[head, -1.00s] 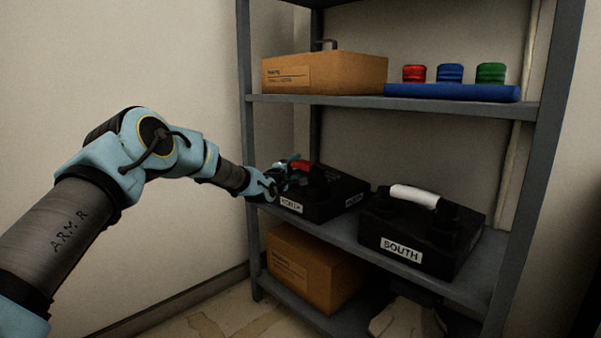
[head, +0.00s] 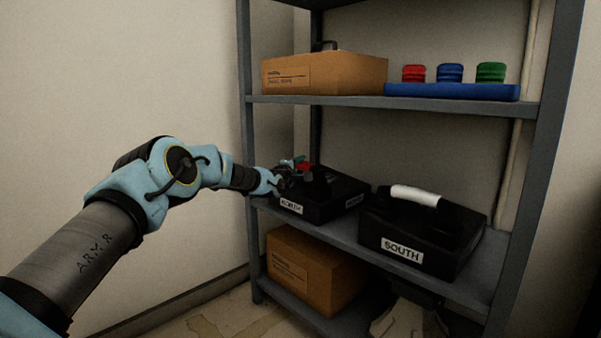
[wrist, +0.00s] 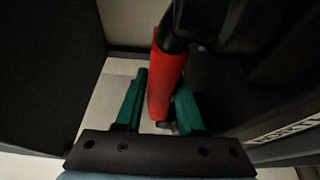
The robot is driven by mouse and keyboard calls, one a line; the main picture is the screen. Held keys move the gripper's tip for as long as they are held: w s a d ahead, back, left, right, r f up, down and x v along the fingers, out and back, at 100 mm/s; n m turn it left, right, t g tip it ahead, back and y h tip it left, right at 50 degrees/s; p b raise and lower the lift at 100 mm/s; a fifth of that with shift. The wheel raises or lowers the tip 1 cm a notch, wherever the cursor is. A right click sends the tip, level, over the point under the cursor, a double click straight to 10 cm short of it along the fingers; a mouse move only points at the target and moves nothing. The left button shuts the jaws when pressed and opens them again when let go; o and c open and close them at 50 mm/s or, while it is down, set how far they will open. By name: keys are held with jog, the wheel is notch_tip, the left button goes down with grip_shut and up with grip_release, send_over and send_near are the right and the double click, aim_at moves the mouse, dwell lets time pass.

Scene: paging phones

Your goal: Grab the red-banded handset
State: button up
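The red-banded handset (head: 304,167) is at the top of the black phone labelled NORTH (head: 318,207), on the middle shelf. My gripper (head: 288,172) is at the left end of that phone and hides part of the handset. In the wrist view the handset's red band (wrist: 166,88) lies between the two teal fingers of my gripper (wrist: 160,80). A clear gap shows between the left finger and the band; the right finger is close beside it, and I cannot tell whether they touch. The fingers are open. The phone's dark body fills the right of the wrist view.
The SOUTH phone (head: 415,245) with a white-banded handset (head: 414,195) stands to the right. A cardboard box (head: 325,75) and a blue tray (head: 450,92) with red, blue and green pieces are on the shelf above. Another box (head: 315,270) is below. A shelf post (head: 247,150) stands beside my wrist.

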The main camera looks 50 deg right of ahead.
grip_shut()
jog(key=shift+r, duration=0.1)
dwell(0.4)
